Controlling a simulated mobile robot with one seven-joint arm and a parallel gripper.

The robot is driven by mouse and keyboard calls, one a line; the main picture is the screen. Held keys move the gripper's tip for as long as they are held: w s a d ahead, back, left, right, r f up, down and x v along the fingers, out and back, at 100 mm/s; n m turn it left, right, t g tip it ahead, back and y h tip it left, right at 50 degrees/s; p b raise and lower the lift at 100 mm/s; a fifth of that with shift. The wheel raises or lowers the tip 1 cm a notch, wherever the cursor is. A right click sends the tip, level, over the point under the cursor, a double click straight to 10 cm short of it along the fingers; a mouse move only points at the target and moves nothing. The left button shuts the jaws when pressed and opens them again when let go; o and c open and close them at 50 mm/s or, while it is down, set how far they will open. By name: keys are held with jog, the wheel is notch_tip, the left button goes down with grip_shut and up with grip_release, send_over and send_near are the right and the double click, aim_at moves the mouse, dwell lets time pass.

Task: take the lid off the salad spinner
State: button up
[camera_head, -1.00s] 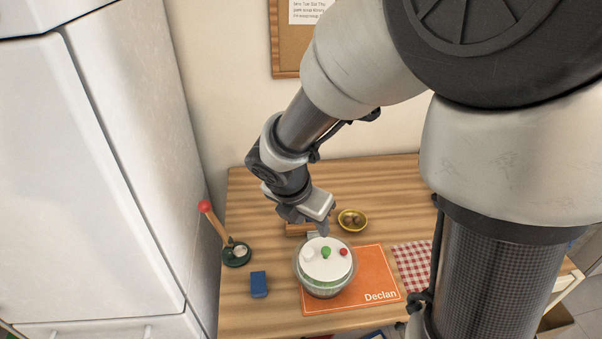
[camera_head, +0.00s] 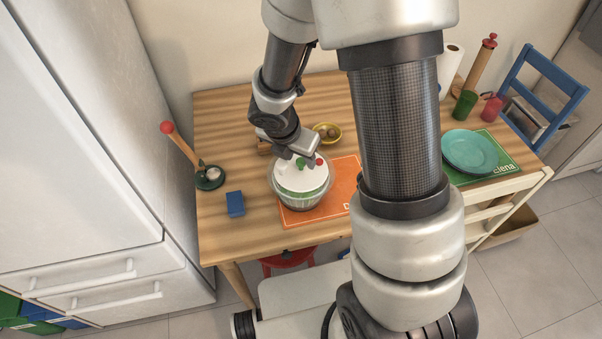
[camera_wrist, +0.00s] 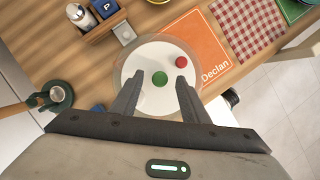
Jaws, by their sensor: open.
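The salad spinner (camera_head: 301,198) stands upright on the orange placemat (camera_head: 346,172), a clear bowl with green showing through its side. Its white lid (camera_head: 290,180) is on top and carries a green knob and a red button. In the wrist view the lid (camera_wrist: 150,99) lies just beyond my fingers, with the green knob (camera_wrist: 160,78) ahead of and between the fingertips and the red button (camera_wrist: 181,62) to the right. My gripper (camera_head: 304,163) is open and empty above the lid's far side; the wrist view shows the two fingers (camera_wrist: 156,82) apart. I cannot tell whether they touch the lid.
A blue block (camera_head: 235,204) and a green holder with a red-tipped stick (camera_head: 209,178) stand left of the spinner. A yellow bowl (camera_head: 328,133) and a wooden caddy (camera_wrist: 103,24) are behind it. A fridge (camera_head: 70,140) borders the table's left.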

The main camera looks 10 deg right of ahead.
jog(key=shift+w+d+f, duration=0.1)
jog(key=shift+w+f, duration=0.05)
jog(key=shift+f, duration=0.2)
jog(key=shift+c, duration=0.3)
grip_shut()
jog(key=shift+r, duration=0.15)
